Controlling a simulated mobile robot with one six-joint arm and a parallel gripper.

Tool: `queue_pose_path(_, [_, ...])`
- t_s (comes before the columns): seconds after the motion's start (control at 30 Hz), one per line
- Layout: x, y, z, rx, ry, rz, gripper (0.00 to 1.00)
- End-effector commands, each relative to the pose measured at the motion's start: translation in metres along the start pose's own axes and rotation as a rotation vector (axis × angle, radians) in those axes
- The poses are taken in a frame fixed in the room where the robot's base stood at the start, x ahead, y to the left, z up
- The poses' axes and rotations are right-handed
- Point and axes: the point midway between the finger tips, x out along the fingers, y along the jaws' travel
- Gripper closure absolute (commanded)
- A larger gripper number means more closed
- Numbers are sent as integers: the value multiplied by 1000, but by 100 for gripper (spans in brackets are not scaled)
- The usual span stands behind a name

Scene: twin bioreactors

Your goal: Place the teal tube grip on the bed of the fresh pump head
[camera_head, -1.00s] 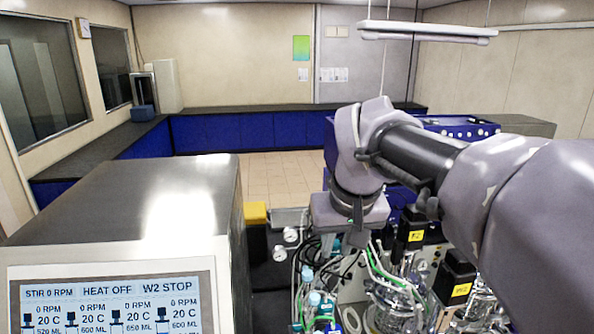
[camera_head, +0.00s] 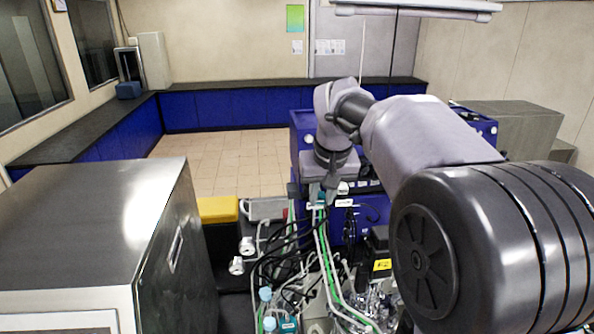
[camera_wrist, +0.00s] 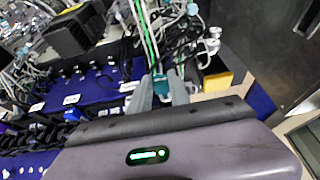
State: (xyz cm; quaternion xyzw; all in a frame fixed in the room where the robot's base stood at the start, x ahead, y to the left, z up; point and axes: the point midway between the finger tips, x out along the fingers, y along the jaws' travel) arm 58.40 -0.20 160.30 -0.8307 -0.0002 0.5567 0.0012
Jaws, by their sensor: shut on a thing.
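My gripper (camera_head: 325,192) points down at the end of my outstretched arm, over the crowded bench. In the wrist view its fingers (camera_wrist: 160,92) are shut on the teal tube grip (camera_wrist: 161,84). The grip is small and partly covered by the fingers; a little teal also shows below my gripper in the head view (camera_head: 318,204). Green and white tubes (camera_wrist: 147,35) run from it toward the glassware. I cannot make out the fresh pump head or its bed for certain. The grip appears held clear of any surface.
Blue equipment (camera_head: 303,125) stands behind my gripper, and its blue panel (camera_wrist: 75,90) carries several fittings. A black box with a yellow label (camera_head: 381,264) stands among tubes and glassware at the lower right. A yellow block (camera_head: 217,209) and a large metal cabinet (camera_head: 95,225) are at left.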

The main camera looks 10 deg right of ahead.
Motion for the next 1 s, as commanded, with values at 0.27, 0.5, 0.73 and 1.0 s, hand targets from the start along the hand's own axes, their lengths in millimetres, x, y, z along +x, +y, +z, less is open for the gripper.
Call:
queue_pose_path(0.27, [14, 0, -42, 0, -1, 0, 100])
queue_pose_path(0.5, [37, 0, -52, -1, 1, 0, 100])
queue_pose_path(0.73, [38, 0, -51, -1, 1, 0, 100])
queue_pose_path(1.0, [41, 0, -50, 0, 0, 0, 55])
